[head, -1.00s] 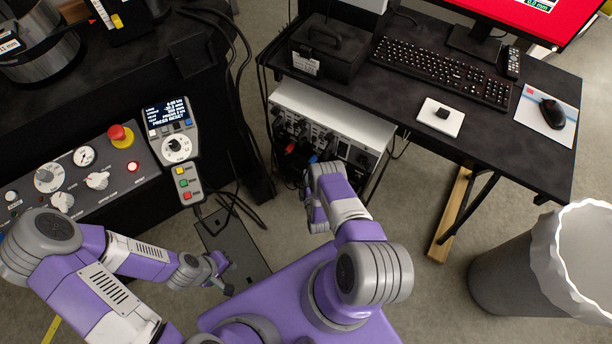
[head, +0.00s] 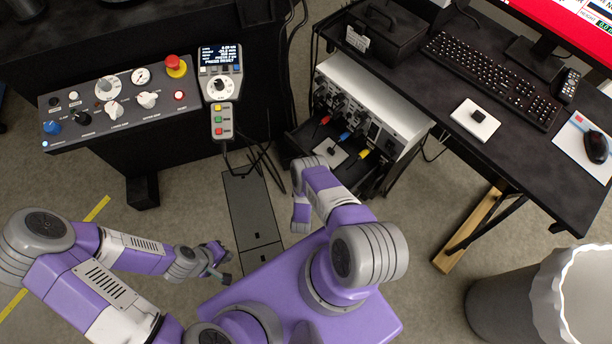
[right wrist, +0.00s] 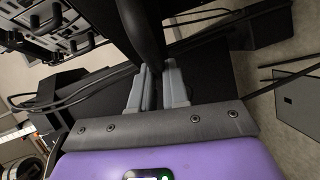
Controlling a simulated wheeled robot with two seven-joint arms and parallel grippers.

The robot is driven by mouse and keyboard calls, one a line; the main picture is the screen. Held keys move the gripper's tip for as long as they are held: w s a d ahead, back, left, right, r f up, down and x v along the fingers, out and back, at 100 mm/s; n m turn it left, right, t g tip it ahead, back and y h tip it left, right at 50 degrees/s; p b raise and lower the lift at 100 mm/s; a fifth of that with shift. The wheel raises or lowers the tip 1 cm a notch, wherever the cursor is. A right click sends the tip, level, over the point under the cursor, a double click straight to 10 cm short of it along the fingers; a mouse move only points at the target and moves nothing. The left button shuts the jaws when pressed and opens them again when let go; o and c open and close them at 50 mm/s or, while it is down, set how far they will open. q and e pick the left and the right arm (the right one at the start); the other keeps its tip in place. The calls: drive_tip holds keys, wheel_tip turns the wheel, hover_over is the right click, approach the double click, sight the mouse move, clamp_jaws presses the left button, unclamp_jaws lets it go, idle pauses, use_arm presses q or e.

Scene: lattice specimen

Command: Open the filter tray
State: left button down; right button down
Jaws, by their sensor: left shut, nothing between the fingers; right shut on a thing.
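The filter tray (head: 376,184) is a black drawer low in the white-topped unit under the desk. It stands pulled out, and a pale flat piece (head: 331,150) shows inside it. My right gripper is at the tray's front; its fingertips are hidden by my arm in the head view. In the right wrist view my right gripper (right wrist: 158,75) is shut on a black curved bar, which appears to be the tray's handle (right wrist: 143,30). My left gripper (head: 222,268) is shut and empty, low at the left, away from the tray.
The white-topped unit (head: 372,90) has red, blue and yellow plugs on its front. A desk with a keyboard (head: 490,80) is at the right, above a wooden beam (head: 468,228). A bin (head: 500,305) stands lower right. A control panel (head: 120,100) is at the left.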

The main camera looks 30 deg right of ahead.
drive_tip(key=shift+s+f, duration=0.1)
drive_tip(key=c, duration=1.1)
unclamp_jaws()
drive_tip(key=p+v, duration=0.1)
drive_tip(key=v, duration=0.6)
drive_tip(key=shift+s+a, duration=0.15)
drive_tip(key=shift+a, duration=0.1)
